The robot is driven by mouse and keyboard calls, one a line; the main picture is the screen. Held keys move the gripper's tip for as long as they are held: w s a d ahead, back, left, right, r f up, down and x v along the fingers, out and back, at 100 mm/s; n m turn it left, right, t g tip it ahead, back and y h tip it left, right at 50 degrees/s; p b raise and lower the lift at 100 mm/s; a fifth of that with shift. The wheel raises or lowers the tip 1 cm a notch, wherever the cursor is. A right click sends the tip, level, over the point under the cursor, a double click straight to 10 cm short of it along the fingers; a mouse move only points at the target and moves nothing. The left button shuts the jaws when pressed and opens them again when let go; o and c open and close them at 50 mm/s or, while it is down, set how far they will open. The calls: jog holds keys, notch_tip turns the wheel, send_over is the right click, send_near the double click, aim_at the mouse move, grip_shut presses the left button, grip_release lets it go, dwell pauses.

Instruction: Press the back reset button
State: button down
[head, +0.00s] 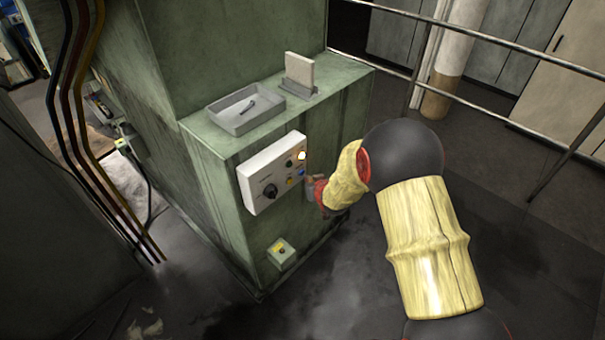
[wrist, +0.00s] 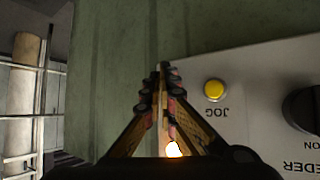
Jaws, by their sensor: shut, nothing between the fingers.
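A white control panel (head: 262,180) is fixed to the side of the green machine. It carries a lit white button (head: 301,156), a green button (head: 289,164), a blue button (head: 301,172), a yellow button (head: 290,181) and a black knob (head: 270,191). I cannot read which button is the reset. My gripper (head: 308,182) is at the panel's right edge, its fingers together and empty. In the wrist view the closed fingertips (wrist: 162,72) lie left of the yellow button (wrist: 214,90), marked JOG. A bright light (wrist: 173,150) shows between the finger bases.
A small box with a yellow face (head: 281,251) sits lower on the machine (head: 225,170). A grey tray (head: 245,110) and an upright plate (head: 299,73) stand on its ledge. A railing (head: 480,100) runs behind on the right. Dark floor is open in front.

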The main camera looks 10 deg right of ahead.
jog(key=shift+w, duration=0.1)
dwell(0.6)
jog(key=shift+w+a+b, duration=0.25)
jog(key=shift+b, duration=0.1)
jog(key=shift+w+a, duration=0.25)
jog(key=shift+w, duration=0.1)
dwell(0.9)
jog(key=shift+s+d, duration=0.5)
jog(key=shift+s, duration=0.2)
jog(key=s+d, duration=0.1)
jog(key=s, duration=0.1)
jog(key=s+d, duration=0.2)
dwell(0.6)
dwell(0.6)
